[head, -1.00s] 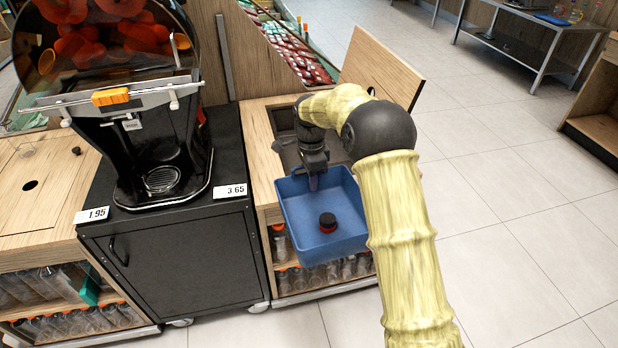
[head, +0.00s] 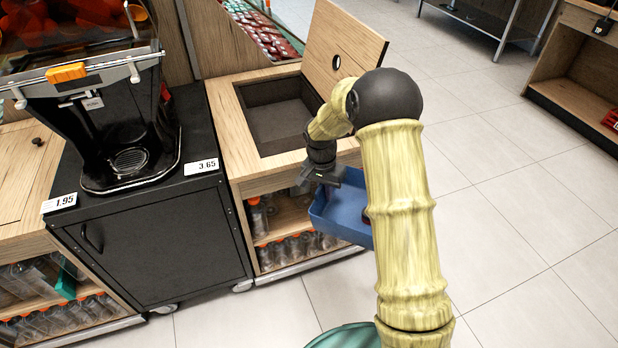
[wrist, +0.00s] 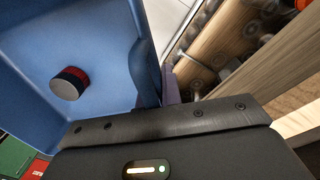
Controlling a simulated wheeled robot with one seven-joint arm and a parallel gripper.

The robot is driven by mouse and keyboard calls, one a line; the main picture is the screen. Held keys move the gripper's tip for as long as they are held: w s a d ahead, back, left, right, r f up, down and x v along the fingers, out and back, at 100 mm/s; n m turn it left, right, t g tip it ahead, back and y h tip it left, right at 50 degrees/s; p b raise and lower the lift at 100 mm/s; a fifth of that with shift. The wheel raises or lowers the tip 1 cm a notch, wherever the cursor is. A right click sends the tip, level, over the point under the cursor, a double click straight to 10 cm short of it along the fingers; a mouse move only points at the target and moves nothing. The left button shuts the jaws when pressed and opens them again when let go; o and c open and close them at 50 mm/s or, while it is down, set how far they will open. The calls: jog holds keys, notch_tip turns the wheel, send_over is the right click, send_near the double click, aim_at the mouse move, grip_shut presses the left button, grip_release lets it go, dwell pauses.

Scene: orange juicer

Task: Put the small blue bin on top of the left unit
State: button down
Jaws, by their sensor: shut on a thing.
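The small blue bin (head: 338,213) hangs in front of the right wooden unit (head: 262,172), partly hidden behind my arm. My gripper (head: 322,180) is shut on the rim of its wall; the wrist view also shows the fingers (wrist: 168,84) on the wall of the bin (wrist: 100,50). A round black and red object (wrist: 69,83) lies inside the bin. The left unit (head: 25,185) is a wooden counter at the far left, with a small dark knob on its top and bottles on shelves below.
A black cabinet (head: 165,245) with a juicer (head: 125,130) stands between the two wooden units. The right unit's lid (head: 343,50) is raised over a dark recess. A green round thing (head: 343,337) shows at the bottom edge.

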aim_at(339, 209)
jog(key=s+d+f+n, duration=0.3)
jog(key=shift+s+d+f, duration=0.15)
jog(key=shift+d+f, duration=0.05)
jog(key=shift+d, duration=0.05)
jog(key=s+d+n+p, duration=0.1)
jog(key=s+n+p, duration=0.1)
jog(key=shift+s+d+r+n, duration=0.25)
jog(key=shift+d+r+n, duration=0.05)
jog(key=shift+d, duration=0.1)
jog(key=shift+s+r+p, duration=0.15)
jog(key=shift+r+p, duration=0.15)
jog(key=shift+p, duration=0.1)
jog(key=shift+s+d+r+n+p, duration=0.1)
jog(key=shift+s+r+n+p, duration=0.05)
jog(key=shift+r+n+p, duration=0.3)
notch_tip(339, 209, up, 19)
jog(key=s+p, duration=0.1)
jog(key=p, duration=2.1)
jog(key=shift+s+f+p, duration=0.2)
jog(key=shift+s+p, duration=0.1)
jog(key=shift+s, duration=0.1)
jog(key=shift+f, duration=0.1)
